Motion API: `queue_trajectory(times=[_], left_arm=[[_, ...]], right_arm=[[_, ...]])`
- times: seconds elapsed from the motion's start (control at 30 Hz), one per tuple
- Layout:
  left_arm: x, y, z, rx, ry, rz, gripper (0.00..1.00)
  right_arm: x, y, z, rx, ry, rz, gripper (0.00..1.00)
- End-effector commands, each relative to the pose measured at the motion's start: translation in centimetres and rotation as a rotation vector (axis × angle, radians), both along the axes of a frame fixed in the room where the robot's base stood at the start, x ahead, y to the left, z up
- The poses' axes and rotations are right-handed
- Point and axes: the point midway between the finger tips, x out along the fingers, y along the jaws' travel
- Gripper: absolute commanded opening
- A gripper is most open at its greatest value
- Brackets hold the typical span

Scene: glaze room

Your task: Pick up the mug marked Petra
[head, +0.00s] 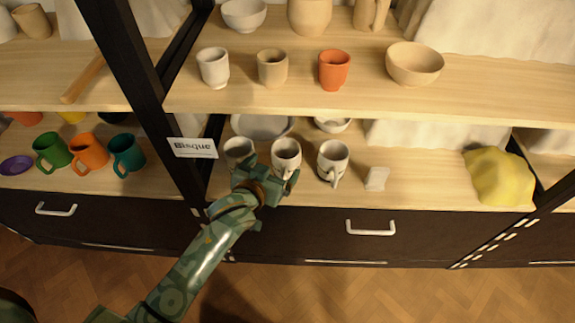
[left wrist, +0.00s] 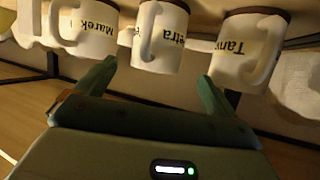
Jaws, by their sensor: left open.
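Three white mugs stand in a row on the lower shelf. The mug marked Petra is the middle one, in the head view (head: 286,152) and in the left wrist view (left wrist: 172,42); its handle covers the start of the name. The mug marked Marek (left wrist: 90,32) is at its left in the wrist view, and a mug whose name starts "Tan" (left wrist: 245,50) is at its right. The wrist picture is upside down. My left gripper (head: 268,178) is open, also in the wrist view (left wrist: 158,74), its fingers spread just short of the Petra mug, holding nothing. My right gripper is not in view.
The upper shelf board (head: 450,90) runs above the mugs, with cups and bowls on it. A dark post (head: 140,85) stands to the left, with a label plate (head: 192,148). A small white block (head: 376,178) and a yellow cloth (head: 500,178) lie to the right.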

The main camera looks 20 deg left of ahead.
Motion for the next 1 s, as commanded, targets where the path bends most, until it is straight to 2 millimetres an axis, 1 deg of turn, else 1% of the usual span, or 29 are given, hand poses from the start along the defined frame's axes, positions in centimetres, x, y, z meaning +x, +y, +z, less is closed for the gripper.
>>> queue_trajectory(times=[0.03, 0.17, 0.37, 0.5, 0.77, 0.8, 0.87, 0.9, 0.97, 1.0], left_arm=[[0.5, 0.0, -0.6, 0.0, 0.002, 0.0, 0.95], [1.3, -0.1, -0.8, 0.0, 0.001, 0.0, 0.95], [3.9, -0.6, -2.8, 0.001, 0.006, 0.0, 0.95], [5.4, -0.7, -3.1, 0.001, 0.004, -0.001, 0.95], [5.7, -0.7, -2.7, 0.0, 0.0, -0.001, 0.95], [5.7, -0.7, -2.7, 0.0, 0.0, -0.001, 0.84], [5.7, -0.7, -2.7, 0.0, 0.0, 0.0, 0.67], [5.7, -0.7, -2.7, 0.0, 0.0, -0.001, 0.56], [5.7, -0.7, -2.7, 0.0, 0.0, -0.001, 0.39], [5.7, -0.7, -2.7, 0.001, 0.0, -0.001, 0.39]], right_arm=[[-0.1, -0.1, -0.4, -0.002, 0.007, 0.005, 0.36], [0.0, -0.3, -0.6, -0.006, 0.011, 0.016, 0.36], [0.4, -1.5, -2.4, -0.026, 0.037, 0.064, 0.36], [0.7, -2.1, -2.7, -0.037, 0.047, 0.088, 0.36], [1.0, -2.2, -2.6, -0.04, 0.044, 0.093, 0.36], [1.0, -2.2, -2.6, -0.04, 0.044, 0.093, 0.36], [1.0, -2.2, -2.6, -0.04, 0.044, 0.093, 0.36], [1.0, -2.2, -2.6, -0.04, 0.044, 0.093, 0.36], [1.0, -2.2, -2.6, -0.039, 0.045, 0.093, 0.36], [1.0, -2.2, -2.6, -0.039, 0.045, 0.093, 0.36]])
